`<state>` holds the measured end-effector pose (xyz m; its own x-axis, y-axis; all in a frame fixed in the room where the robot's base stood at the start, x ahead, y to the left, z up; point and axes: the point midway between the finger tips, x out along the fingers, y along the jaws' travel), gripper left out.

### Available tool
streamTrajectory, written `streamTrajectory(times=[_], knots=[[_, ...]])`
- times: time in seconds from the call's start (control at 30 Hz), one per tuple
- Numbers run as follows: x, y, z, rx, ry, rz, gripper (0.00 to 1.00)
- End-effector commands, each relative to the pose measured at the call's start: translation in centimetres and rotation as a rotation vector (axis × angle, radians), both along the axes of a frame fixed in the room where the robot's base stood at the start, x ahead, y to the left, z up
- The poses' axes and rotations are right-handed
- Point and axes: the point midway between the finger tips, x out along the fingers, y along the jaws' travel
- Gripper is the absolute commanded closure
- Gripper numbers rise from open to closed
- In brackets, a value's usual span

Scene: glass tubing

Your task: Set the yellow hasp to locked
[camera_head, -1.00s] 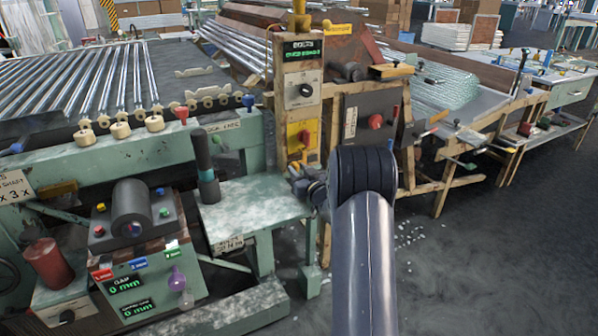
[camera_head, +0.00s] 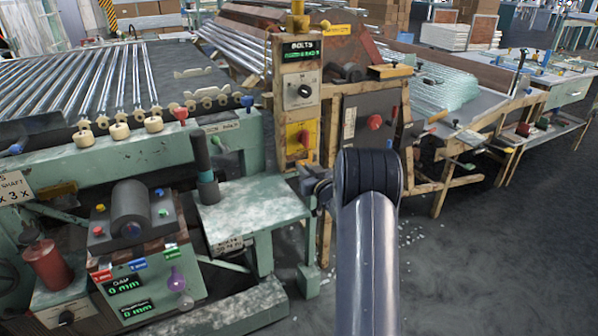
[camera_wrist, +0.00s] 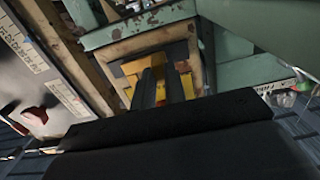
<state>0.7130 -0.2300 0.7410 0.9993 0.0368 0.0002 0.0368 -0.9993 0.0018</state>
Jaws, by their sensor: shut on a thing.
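The yellow hasp (camera_head: 299,140) is on the front of the upright wooden control post, below a round dark knob, and shows a red part at its middle. In the wrist view its yellow parts (camera_wrist: 187,87) show around and between my fingers. My gripper (camera_wrist: 163,77) points at this yellow fitting, its two dark fingers close together and shut on a part of it. The fingers hide most of the gripped part, and I cannot tell the hasp's exact position. In the head view my forearm and wrist hide much of the gripper.
The control post (camera_head: 301,85) carries a sign reading BOLTS and a green display. A pale green table (camera_head: 250,212) stands just left of my wrist. A dark panel with a red knob (camera_head: 375,122) is right of the post. Open floor lies at the lower right.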

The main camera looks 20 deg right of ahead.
Motion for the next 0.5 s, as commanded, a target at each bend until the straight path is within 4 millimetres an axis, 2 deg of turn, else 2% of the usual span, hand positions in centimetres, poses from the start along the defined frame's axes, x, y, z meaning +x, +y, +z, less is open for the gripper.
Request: streamTrajectory(times=[0.23,0.27,0.5], knots=[[0.02,-0.52,0.07,0.002,-0.001,-0.005,1.0],[0.02,-0.54,0.08,0.002,-0.001,-0.006,0.87],[0.01,-0.49,0.07,0.002,-0.001,-0.005,0.67]])
